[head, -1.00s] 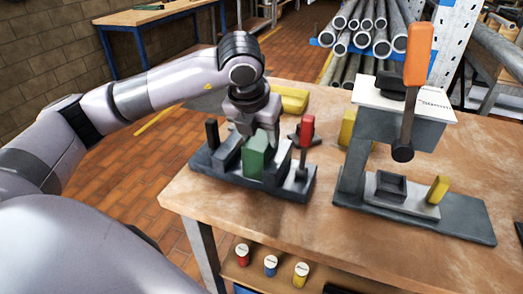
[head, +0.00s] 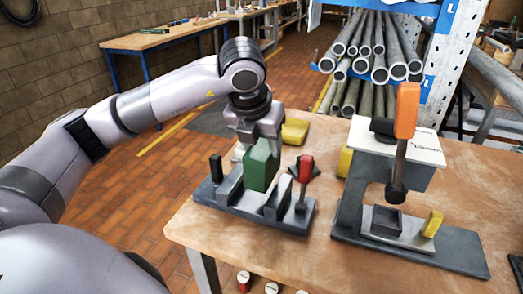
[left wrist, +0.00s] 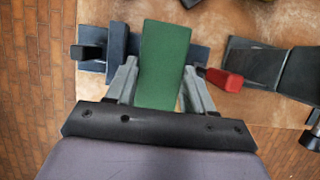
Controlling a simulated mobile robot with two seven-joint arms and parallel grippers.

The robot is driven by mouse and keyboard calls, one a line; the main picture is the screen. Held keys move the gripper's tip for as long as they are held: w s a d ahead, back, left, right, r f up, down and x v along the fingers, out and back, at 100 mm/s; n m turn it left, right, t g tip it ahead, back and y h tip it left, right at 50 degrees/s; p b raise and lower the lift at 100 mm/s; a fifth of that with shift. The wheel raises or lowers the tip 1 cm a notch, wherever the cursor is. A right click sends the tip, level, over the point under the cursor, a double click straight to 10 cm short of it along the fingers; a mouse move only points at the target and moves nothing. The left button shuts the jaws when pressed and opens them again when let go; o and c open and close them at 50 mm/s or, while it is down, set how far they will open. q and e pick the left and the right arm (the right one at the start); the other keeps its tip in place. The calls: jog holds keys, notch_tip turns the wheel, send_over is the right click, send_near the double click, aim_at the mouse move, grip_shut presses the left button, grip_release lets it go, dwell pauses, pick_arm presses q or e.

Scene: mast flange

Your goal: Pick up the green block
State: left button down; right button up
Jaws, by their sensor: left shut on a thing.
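The green block (head: 261,166) is upright in my left gripper (head: 250,150), raised above the dark grey fixture (head: 232,198) on the wooden table. In the left wrist view the green block (left wrist: 165,62) sits between the two grey fingers of my left gripper (left wrist: 158,85), which is shut on it. The fixture has a black-handled post (head: 215,168) at its left end and a red-handled one (head: 305,168) at its right end. The red handle also shows in the left wrist view (left wrist: 225,80). My right gripper is not in view.
A press with an orange lever handle (head: 406,110) stands on the table at right, with a yellow piece (head: 432,224) on its base. A yellow object (head: 294,131) lies behind the fixture. The table (head: 290,255) is bare in front of the fixture.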

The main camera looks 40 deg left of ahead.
pick_arm(q)
jog(key=s+d+b, duration=0.4)
jog(key=s+b, duration=0.5)
jog(key=s, duration=0.8)
jog(key=shift+s+d+r, duration=0.15)
jog(key=shift+s+r, duration=0.05)
jog(key=shift+r, duration=0.1)
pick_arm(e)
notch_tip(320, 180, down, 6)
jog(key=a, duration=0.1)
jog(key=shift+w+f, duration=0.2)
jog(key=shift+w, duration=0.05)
